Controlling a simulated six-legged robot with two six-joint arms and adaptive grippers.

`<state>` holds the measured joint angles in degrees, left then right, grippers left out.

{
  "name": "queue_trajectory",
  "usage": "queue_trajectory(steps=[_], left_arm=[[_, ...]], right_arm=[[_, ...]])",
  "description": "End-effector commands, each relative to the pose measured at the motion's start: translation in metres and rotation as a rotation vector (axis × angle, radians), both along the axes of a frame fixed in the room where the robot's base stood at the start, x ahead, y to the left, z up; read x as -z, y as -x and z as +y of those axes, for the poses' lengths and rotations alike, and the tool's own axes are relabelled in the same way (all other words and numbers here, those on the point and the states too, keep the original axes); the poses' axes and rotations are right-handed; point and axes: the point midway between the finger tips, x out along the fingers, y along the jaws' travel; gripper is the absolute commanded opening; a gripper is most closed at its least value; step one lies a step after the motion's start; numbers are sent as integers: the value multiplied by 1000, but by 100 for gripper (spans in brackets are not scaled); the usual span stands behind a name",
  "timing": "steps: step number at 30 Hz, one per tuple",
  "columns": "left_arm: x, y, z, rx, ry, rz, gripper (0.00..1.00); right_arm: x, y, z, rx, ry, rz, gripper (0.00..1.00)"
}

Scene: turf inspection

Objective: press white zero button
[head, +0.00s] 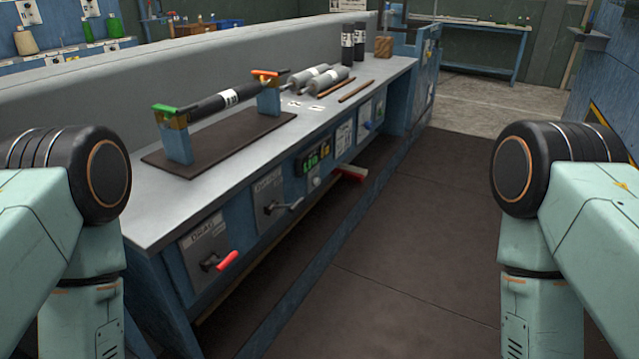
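A dark panel with green lit digits (312,160) is set in the blue front of the workbench (160,222). Just below it is a small pale round part (316,182), which looks like a white button; any marking on it is too small to read. My two arms show at the left and right edges, bent downward, well apart from the panel. Neither gripper shows; both are below the picture.
A black roller (225,98) rests on blue supports on top. The dark floor (400,250) to the right is clear.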

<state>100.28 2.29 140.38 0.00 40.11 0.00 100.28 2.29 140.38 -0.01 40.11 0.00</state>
Motion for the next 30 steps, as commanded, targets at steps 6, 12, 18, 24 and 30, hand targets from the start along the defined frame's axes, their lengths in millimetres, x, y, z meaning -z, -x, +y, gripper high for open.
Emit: queue_trajectory(steps=[6,12,18,24,30], left_arm=[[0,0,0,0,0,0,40],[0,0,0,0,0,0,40],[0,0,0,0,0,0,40],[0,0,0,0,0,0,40],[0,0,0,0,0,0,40]], right_arm=[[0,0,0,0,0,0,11],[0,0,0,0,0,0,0],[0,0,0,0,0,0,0],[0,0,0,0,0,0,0],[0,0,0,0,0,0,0]])
